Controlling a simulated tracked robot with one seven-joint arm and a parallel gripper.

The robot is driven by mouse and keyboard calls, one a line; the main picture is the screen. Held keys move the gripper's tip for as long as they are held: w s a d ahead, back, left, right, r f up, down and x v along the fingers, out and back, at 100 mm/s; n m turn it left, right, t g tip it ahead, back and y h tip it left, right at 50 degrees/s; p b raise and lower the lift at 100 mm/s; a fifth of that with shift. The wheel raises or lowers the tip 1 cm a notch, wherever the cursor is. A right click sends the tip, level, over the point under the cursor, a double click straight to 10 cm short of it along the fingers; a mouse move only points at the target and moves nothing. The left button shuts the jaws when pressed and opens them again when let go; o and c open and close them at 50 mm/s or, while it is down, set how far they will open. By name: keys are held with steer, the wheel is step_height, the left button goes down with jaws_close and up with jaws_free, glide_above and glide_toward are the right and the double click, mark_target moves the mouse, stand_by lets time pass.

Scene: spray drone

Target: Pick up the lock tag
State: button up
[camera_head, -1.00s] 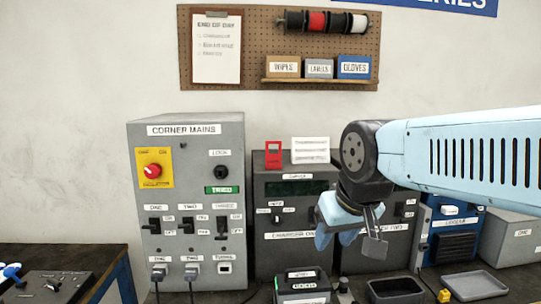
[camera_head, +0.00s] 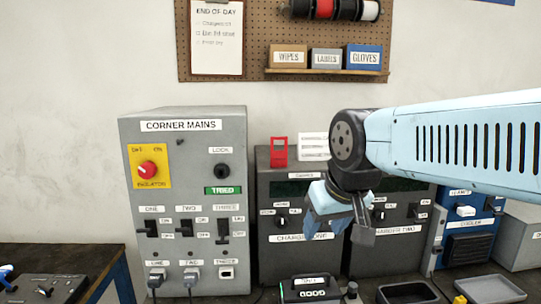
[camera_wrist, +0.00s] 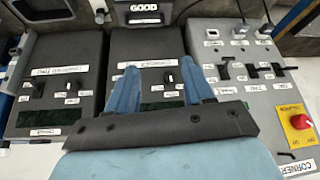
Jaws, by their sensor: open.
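A red tag with a dark opening, which looks like the lock tag (camera_head: 279,151), stands upright at the top of the charger one cabinet (camera_head: 268,185) in the head view. A white label card (camera_head: 314,146) is beside it. My gripper (camera_head: 342,222) is open, with nothing seen between its blue fingers. It hangs in front of the chargers, below and to the right of the tag, apart from it. In the wrist view my gripper (camera_wrist: 158,88) shows over a charger face; I cannot make out the tag there.
The corner mains cabinet (camera_head: 185,190) with a red isolator knob (camera_head: 148,168) stands at the left. The pegboard shelf (camera_head: 325,72) is above.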

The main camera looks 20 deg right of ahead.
steer(key=o, duration=0.5)
steer(key=shift+m+g, duration=0.3)
steer(key=shift+m, duration=0.1)
steer(key=w+r, duration=0.9)
steer(key=shift+w+r, duration=0.25)
steer(key=shift+w, duration=0.15)
steer(key=shift+o, duration=0.2)
step_height(320, 180, up, 9)
steer(key=m, duration=0.1)
glide_above(278, 167)
steer(key=s, duration=0.4)
steer(key=shift+g+h, duration=0.3)
steer(key=shift+h, duration=0.1)
steer(key=x, duration=1.3)
steer(key=shift+a+f, duration=0.25)
steer(key=shift+f, duration=0.1)
